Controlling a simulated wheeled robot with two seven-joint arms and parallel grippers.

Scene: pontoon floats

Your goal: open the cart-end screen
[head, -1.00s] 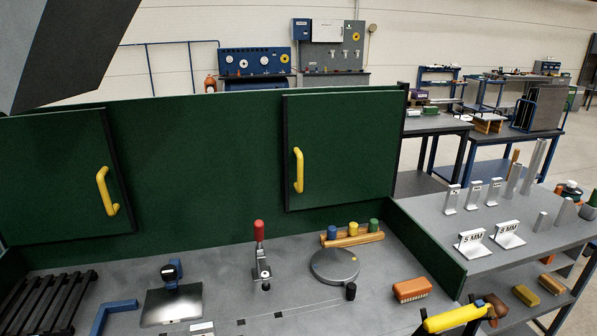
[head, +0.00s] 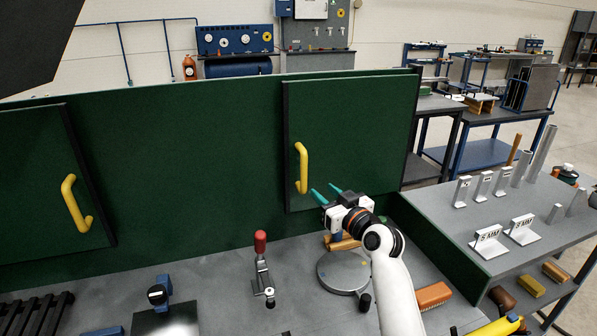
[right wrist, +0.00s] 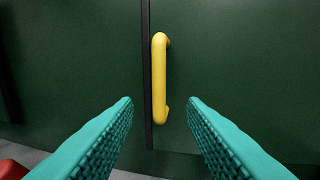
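Two dark green screen panels with yellow handles stand along the back of the bench. The right panel (head: 350,130) looks closed, flush in the green wall. Its upright yellow handle (head: 301,167) is near its left edge. The left panel (head: 30,190) has a yellow handle (head: 76,204) near its right edge. My right gripper (head: 326,191) is open and empty, just right of the right panel's handle in the head view. In the right wrist view the handle (right wrist: 159,75) stands ahead, between the open teal fingers (right wrist: 160,103), not gripped. My left gripper is not in view.
Below the panels are a red-handled toggle clamp (head: 262,265), a round grey plate (head: 343,271) and an orange-brown brush (head: 433,295). A grey side table (head: 450,225) with metal brackets stands at the right. A dark slab (head: 35,40) fills the upper left corner.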

